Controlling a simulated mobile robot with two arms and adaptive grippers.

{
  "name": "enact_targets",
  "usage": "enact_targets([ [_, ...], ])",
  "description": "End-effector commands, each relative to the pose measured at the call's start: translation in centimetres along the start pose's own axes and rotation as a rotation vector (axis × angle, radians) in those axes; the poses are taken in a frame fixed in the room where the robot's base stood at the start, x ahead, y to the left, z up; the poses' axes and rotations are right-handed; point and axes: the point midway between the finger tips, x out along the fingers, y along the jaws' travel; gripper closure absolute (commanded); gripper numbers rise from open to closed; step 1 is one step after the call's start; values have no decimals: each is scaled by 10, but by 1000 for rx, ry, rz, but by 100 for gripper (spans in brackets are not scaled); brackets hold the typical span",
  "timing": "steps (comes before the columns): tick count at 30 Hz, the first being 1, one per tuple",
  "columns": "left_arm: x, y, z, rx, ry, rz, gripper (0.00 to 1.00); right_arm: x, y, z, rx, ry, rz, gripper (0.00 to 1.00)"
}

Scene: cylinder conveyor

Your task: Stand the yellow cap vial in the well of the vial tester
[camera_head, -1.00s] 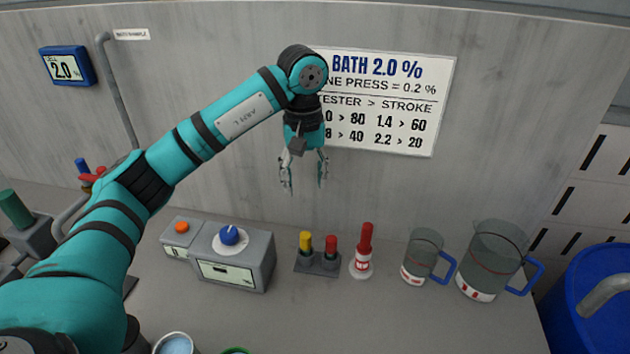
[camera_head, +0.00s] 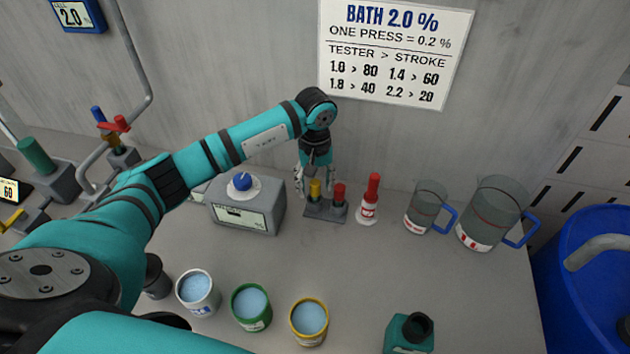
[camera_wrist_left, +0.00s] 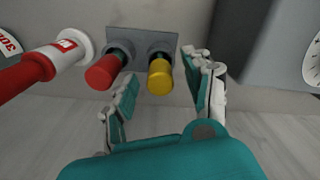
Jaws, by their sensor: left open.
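The yellow cap vial (camera_head: 315,190) stands upright in a small grey rack, beside a red cap vial (camera_head: 339,193). My left gripper (camera_head: 314,186) is open and points down at the rack, close to the yellow cap. In the left wrist view the yellow cap (camera_wrist_left: 160,77) lies between the open fingers, nearer the right one, and the red cap (camera_wrist_left: 103,72) sits to its left. I cannot tell whether a finger touches a cap. The grey tester box (camera_head: 247,213) with a blue knob (camera_head: 242,181) stands left of the rack. Its well is hidden behind my left arm.
A red and white bottle (camera_head: 369,201) stands right of the rack, also seen in the left wrist view (camera_wrist_left: 58,57). Two jugs (camera_head: 426,208) (camera_head: 490,215) stand farther right. Cups (camera_head: 198,291) (camera_head: 251,306) (camera_head: 309,320) and a teal container (camera_head: 409,333) line the front.

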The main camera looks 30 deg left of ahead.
Motion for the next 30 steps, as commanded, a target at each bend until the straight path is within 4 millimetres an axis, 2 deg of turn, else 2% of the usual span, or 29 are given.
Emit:
enact_targets([
  [11, 7, 0, 0, 0, 1, 0, 49, -2, 2, 3, 0, -5, 2, 60],
  [23, 6, 0, 0, 0, 1, 1, 99, -2, 2, 4, 1, -8, 2, 60],
  [25, 6, 0, 0, 0, 1, 1, 100, -2, 2, 4, 1, -8, 2, 60],
  [26, 6, 0, 0, 0, 1, 1, 80, -2, 2, 4, 1, -8, 2, 60],
  [30, 6, 0, 0, 0, 1, 1, 98, -2, 2, 4, 1, -8, 2, 60],
])
